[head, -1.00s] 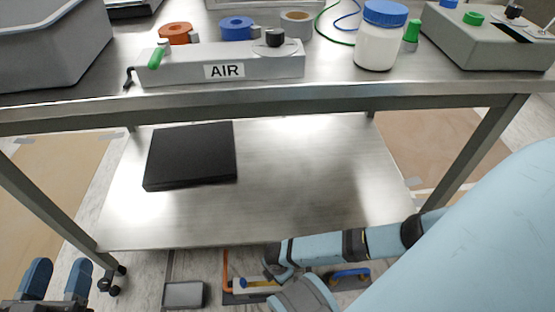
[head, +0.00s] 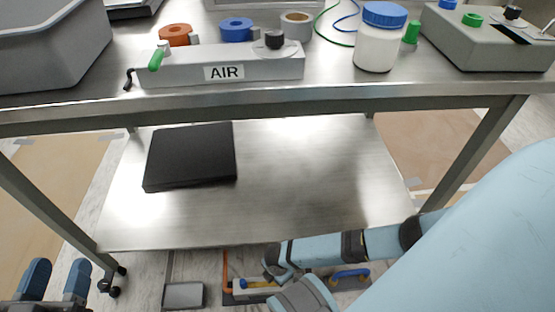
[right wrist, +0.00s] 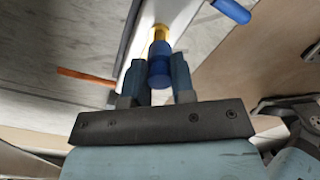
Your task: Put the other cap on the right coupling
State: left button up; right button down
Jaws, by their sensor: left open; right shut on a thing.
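In the right wrist view my right gripper (right wrist: 160,78) is shut on a blue cap (right wrist: 160,74), held between its two fingertips. The cap lines up with a blue and yellow coupling piece (right wrist: 160,36) just beyond it; I cannot tell whether they touch. In the head view the floor unit (head: 258,284) with blue and yellow parts lies below the table's front edge, partly hidden by my right arm. The right fingertips are hard to make out there. My left gripper (head: 56,278) is open and empty at the lower left, well away from the unit.
A blue handle (right wrist: 231,10) and an orange bar (right wrist: 86,77) are near the right gripper. The steel table's lower shelf (head: 300,190) holds a black slab (head: 190,156). A grey tray (head: 183,295) lies on the floor left of the unit. A table leg stands at each side.

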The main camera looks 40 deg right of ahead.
jog(key=shift+f+b, duration=0.3)
jog(key=shift+f, duration=0.25)
jog(key=shift+f, duration=0.1)
dwell(0.4)
jog(key=shift+f, duration=0.1)
jog(key=shift+f, duration=0.25)
jog(key=shift+f, duration=0.35)
dwell(0.6)
dwell(0.6)
jog(key=shift+f, duration=0.15)
dwell(0.7)
